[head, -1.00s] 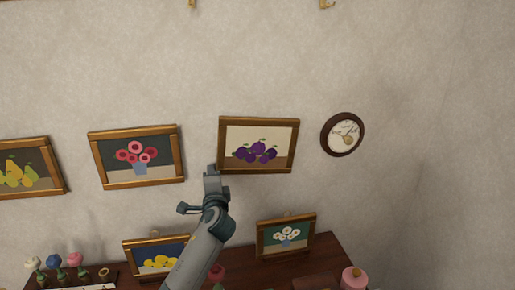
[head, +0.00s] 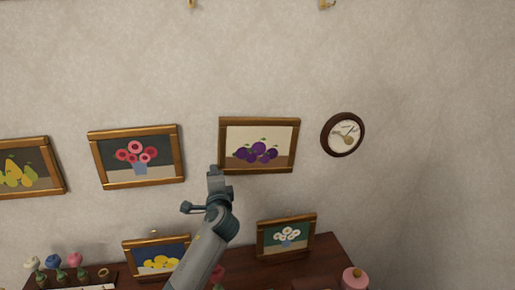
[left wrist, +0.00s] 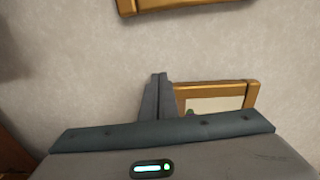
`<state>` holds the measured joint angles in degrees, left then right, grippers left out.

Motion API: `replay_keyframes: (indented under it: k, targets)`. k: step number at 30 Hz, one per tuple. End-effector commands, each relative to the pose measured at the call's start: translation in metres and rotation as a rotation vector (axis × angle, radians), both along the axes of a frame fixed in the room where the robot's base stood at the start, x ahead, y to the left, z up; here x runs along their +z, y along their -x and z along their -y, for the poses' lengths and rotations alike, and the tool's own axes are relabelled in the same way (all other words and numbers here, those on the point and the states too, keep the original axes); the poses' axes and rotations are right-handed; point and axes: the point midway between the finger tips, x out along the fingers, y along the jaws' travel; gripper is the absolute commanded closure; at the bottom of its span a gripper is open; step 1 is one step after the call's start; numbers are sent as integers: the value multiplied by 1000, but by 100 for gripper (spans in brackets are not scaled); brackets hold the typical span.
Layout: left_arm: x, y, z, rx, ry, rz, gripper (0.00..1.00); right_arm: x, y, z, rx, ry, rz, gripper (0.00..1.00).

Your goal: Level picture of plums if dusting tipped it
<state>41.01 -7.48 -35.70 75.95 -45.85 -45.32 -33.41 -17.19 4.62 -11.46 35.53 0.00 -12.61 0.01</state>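The picture of plums (head: 258,121) hangs on the wall in a gold-brown frame, left of the round clock. Its top edge runs almost flat in the head view, while neighbouring frames rise to the right, so it looks slightly turned clockwise against them. My left gripper (head: 213,169) is at its lower left corner; I cannot tell whether it touches. In the left wrist view the fingers (left wrist: 157,78) are together with nothing between them, beside a gold frame with a pale panel (left wrist: 220,86), apparently the plums picture, partly hidden by the gripper body. My right gripper is out of view.
The rose picture (head: 138,128) and pear picture (head: 60,167) hang to the left, the clock (head: 326,142) to the right. Below, a dark shelf (head: 320,262) holds a lemon picture (head: 128,258), a daisy picture (head: 262,243), a pink jar (head: 354,279) and flower ornaments.

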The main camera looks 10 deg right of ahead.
Motion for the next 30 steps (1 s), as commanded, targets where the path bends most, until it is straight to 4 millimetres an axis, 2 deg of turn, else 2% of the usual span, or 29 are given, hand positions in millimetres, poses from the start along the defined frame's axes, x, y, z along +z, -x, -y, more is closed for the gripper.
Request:
replay_keyframes:
  k: [30]
  targets:
    - [1,0,11,-2,1,3,100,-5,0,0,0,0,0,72]
